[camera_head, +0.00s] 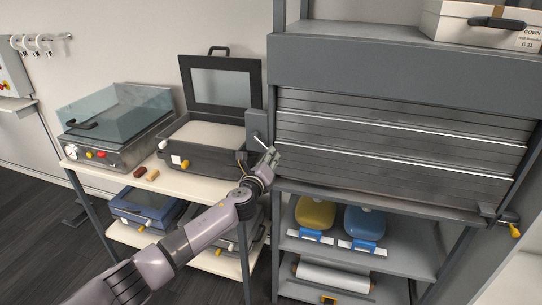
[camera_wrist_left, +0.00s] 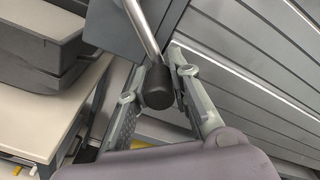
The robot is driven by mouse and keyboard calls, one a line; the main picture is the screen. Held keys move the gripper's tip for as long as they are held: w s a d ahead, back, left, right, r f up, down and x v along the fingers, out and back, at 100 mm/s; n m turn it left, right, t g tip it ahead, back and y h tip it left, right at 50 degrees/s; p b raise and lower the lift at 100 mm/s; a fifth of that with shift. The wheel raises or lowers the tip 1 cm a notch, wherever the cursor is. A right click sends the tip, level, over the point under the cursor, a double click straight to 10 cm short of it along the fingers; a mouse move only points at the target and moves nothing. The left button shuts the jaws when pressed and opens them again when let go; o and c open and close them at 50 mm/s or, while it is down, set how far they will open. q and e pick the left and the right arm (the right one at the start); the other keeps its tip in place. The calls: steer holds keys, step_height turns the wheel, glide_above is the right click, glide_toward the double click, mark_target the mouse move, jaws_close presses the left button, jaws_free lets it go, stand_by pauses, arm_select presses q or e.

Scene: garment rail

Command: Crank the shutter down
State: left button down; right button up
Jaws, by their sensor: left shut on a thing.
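The grey slatted shutter (camera_head: 390,150) spans the cabinet front under its housing (camera_head: 400,70). Its slats reach down close to the ledge; I cannot tell whether a gap is left. The grey crank box (camera_head: 257,124) is at the shutter's left side, with a metal crank arm (camera_wrist_left: 143,28) ending in a black knob (camera_wrist_left: 158,90). My left gripper (camera_head: 271,157) is at the crank's end. In the left wrist view my left gripper (camera_wrist_left: 156,84) has its fingers on either side of the knob, shut on it. My right gripper is not in view.
A bench (camera_head: 208,187) at left carries an open-lidded black case (camera_head: 212,146) and a clear-covered machine (camera_head: 117,120). Yellow (camera_head: 315,213) and blue (camera_head: 364,223) items and a white roll (camera_head: 333,276) are below the shutter. A box (camera_head: 450,22) sits on top.

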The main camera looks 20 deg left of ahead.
arm_select(q)
steer(key=shift+a+f+m, duration=0.2)
steer(key=shift+f+m, duration=0.15)
steer(key=shift+m, duration=0.05)
steer(key=c, duration=1.4)
jaws_free()
steer(key=shift+s+r, duration=0.1)
steer(key=s, duration=1.2)
steer(key=shift+a+r, duration=0.15)
steer(key=shift+w, duration=0.1)
